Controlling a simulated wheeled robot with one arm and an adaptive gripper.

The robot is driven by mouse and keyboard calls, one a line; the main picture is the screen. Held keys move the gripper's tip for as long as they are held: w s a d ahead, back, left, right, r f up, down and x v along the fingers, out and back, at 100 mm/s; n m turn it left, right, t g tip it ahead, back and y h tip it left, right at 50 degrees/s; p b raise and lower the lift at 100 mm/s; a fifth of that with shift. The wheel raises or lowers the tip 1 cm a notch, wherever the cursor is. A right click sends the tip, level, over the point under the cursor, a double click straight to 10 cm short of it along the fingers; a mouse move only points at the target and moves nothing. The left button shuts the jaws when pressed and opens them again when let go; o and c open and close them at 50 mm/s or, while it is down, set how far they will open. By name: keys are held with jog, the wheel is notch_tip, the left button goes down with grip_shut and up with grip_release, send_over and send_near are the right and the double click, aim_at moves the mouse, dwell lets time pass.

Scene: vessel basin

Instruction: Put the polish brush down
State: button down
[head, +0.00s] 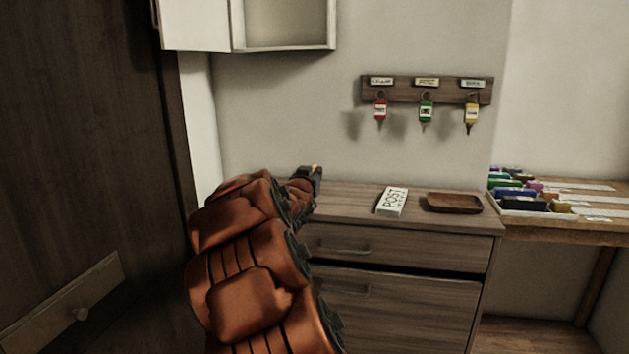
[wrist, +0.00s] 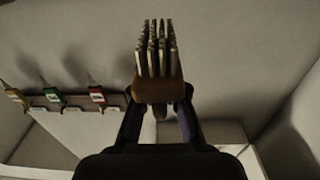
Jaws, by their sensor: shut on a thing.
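The polish brush (wrist: 158,88) shows in the wrist view, with a brown wooden body and pale bristles pointing away from my gripper. My gripper (wrist: 160,108) is shut on the brush's body, one finger on each side. In the head view my gripper (head: 315,174) is above the left part of the wooden dresser top (head: 345,192), close to the wall. Only a small light brown bit of the brush shows there, and my orange arm hides the area below and to the left.
A key rack (head: 427,90) with three tagged keys hangs above. An open white cabinet (head: 285,25) is at upper left. A side table (head: 570,232) holds colourful items.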

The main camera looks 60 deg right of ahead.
jog(key=shift+w+d, duration=0.25)
jog(key=shift+w, duration=0.75)
jog(key=shift+f, duration=1.8)
jog(key=shift+f, duration=0.2)
jog(key=c, duration=1.2)
grip_release()
jog(key=shift+r, duration=0.15)
